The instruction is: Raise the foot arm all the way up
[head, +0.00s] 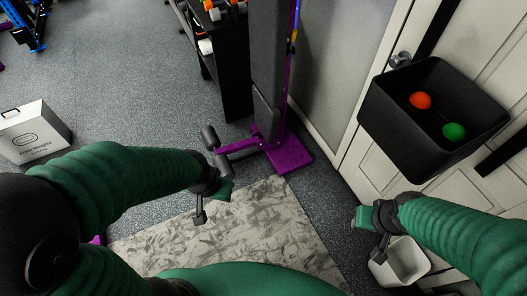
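The foot arm (238,146) is a purple bar with dark grey foam rollers (210,138) at its outer end. It sticks out to the left, low down, from the foot of a purple machine with tall dark grey pads (267,60) and a purple base plate (290,155). My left gripper (213,200) is in front of the rollers in the picture, with no clear contact. My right gripper (368,228) is off to the right, away from the foot arm. Both appear empty, but their finger openings are too unclear to tell.
A patterned mat (235,235) lies in front of the machine. A black rack (228,70) stands behind it. A black wall bin (430,105) holds an orange and a green ball. A white bin (402,262) is below right; a white box (33,132) is left.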

